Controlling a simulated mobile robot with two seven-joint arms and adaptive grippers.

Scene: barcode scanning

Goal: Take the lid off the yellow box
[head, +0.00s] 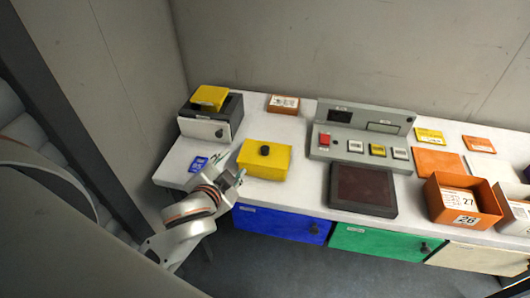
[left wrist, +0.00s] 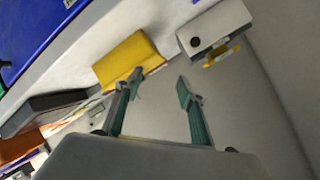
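The yellow box (head: 280,163) stands on the white table with its lid on; a black knob (head: 264,151) sits on top of the lid. It also shows in the left wrist view (left wrist: 125,58), near one fingertip, where the knob is not visible. My left gripper (head: 227,170) is just left of the box in the head view, apart from the knob. The left wrist view shows its two fingers (left wrist: 158,87) spread, with nothing between them. My right gripper is not in view.
A grey unit (head: 228,113) with a white front and a yellow piece (head: 210,97) on top stands behind left. A blue card (head: 198,163) lies left of the gripper. A button console (head: 340,142) and dark pad (head: 362,188) are right, then an orange bin (head: 447,209).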

